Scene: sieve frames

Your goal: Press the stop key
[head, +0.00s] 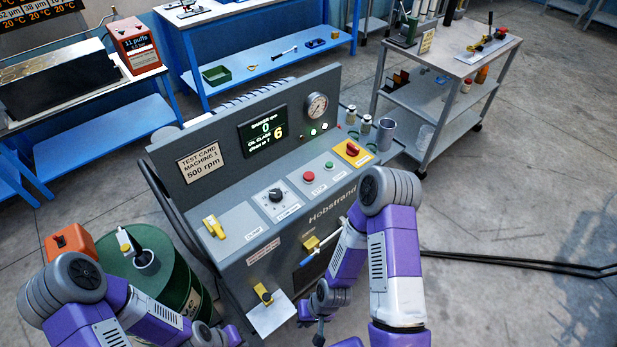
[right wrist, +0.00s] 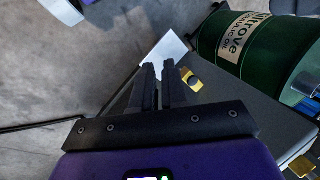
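The grey test machine (head: 290,215) stands in the middle of the head view. Its sloping panel carries a round red key (head: 308,176), with a green key (head: 329,166) to the right of it. My right gripper (head: 318,340) is low in front of the machine, well below the panel and apart from the red key. In the right wrist view its fingers (right wrist: 160,75) are close together with nothing held. My left arm is at the lower left, and its gripper is out of view.
A black knob (head: 275,195), a yellow switch (head: 213,227) and a red rotary switch on a yellow plate (head: 353,149) share the panel. A green drum (head: 165,280) stands left of the machine. A steel trolley (head: 440,95) stands behind right; floor at right is mostly clear.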

